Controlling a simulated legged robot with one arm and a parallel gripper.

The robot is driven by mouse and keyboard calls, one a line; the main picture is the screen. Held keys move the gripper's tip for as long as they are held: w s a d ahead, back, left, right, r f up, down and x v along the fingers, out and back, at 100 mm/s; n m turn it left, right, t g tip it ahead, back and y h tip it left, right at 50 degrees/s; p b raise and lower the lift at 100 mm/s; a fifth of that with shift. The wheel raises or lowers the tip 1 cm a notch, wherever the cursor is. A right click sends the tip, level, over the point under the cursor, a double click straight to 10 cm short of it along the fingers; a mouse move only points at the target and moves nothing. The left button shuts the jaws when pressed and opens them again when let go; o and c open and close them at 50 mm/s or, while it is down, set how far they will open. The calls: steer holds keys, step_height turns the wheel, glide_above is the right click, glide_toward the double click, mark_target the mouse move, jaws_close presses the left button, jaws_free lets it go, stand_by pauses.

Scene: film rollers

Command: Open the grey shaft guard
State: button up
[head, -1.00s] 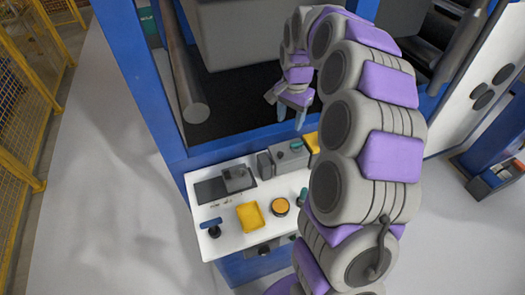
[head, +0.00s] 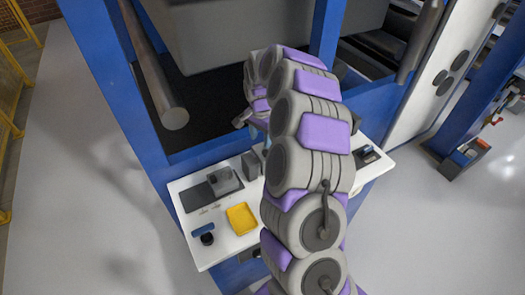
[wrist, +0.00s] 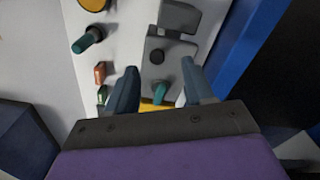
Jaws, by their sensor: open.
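A grey housing (wrist: 168,62), which looks like the shaft guard, stands on the white worktop in the wrist view. It has a dark round knob (wrist: 157,57), a teal handle (wrist: 160,92) and a raised grey flap (wrist: 178,15) at its far end. My gripper (wrist: 159,68) is open, with the housing's near end and teal handle showing between its fingers. I cannot tell whether they touch. In the head view an upright grey part (head: 251,165) shows left of my arm. The rest of the housing and my fingertips are mostly hidden there.
The worktop (head: 208,252) also holds a yellow tray (head: 241,218), a grey block (head: 223,181) on a dark pad, and a blue-topped black knob (head: 205,232). Blue machine posts (head: 105,70) stand behind. A yellow fence (head: 12,110) is at far left.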

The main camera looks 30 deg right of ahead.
mark_target(266, 151)
step_height(266, 151, down, 4)
steer(key=shift+d+r+b, duration=0.15)
steer(key=shift+b, duration=0.15)
steer(key=d+f, duration=0.3)
steer(key=shift+f+b, duration=0.2)
steer(key=shift+b, duration=0.1)
steer(key=shift+a+r, duration=0.15)
steer(key=shift+a, duration=1.3)
steer(key=shift+c, duration=1)
steer(key=shift+d, duration=1.05)
steer(key=c, duration=0.5)
steer(key=shift+c, duration=1.3)
steer(key=shift+a+f, duration=0.2)
steer(key=shift+a, duration=0.1)
jaws_close()
